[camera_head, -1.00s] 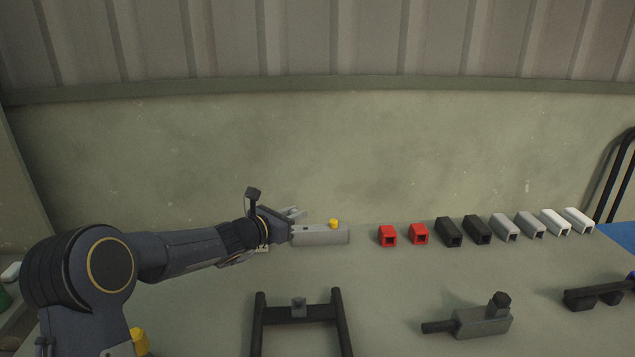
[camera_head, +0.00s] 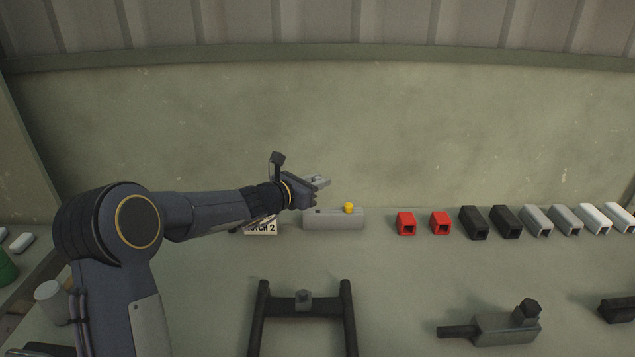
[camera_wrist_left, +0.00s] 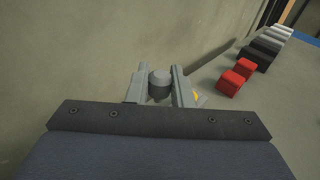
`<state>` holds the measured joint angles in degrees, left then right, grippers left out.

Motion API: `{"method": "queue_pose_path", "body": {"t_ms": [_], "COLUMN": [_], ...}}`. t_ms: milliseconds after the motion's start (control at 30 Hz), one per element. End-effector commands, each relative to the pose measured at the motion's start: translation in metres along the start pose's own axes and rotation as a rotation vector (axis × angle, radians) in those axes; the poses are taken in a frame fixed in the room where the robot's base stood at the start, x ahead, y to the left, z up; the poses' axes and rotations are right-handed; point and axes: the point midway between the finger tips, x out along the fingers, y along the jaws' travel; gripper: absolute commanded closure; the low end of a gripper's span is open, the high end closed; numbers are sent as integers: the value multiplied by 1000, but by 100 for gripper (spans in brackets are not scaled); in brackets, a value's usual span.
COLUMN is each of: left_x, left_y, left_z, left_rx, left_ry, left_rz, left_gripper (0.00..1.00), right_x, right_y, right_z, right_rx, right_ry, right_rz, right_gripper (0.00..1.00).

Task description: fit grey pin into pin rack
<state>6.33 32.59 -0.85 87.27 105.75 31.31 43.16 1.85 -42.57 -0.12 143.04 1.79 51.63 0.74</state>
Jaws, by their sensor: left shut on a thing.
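The pin rack (camera_head: 334,221) is a long grey block standing on the table towards the back. A yellow pin (camera_head: 348,208) stands in its right part, and a dark hole shows near its left end. My left gripper (camera_head: 318,182) is above the rack, apart from it. In the left wrist view its fingers (camera_wrist_left: 157,90) are shut on the grey pin (camera_wrist_left: 159,80), which has a rounded, darker head. The pin's lower end is hidden there. The yellow pin peeks out beside the right finger (camera_wrist_left: 196,96). My right gripper is not in view.
Red blocks (camera_head: 406,224), then black, grey and white hollow blocks, stand in a row right of the rack. A black frame (camera_head: 304,311) and a grey part with a knob (camera_head: 506,328) lie in front. The wall is close behind.

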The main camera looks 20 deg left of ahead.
Motion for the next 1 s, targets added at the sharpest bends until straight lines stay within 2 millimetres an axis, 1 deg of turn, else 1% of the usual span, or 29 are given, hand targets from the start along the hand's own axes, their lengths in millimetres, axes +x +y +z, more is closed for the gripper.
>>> {"method": "queue_pose_path", "body": {"t_ms": [33,400,500,633,1000], "left_x": [1,7,8,8,8], "left_y": [0,0,0,0,0], "left_z": [-8,-43,-49,-52,-52], "left_rx": [0,1,1,1,1], "left_ry": [0,0,0,0,0], "left_rz": [0,0,0,0,0], "left_gripper": [100,100,100,100,100], "right_x": [7,37,42,44,44], "right_y": [3,17,19,20,20], "right_z": [3,18,21,22,22], "right_rx": [0,0,0,0,0], "right_ry": [0,0,0,0,0], "right_rz": [0,0,0,0,0], "right_gripper": [64,64,64,64,64]}}
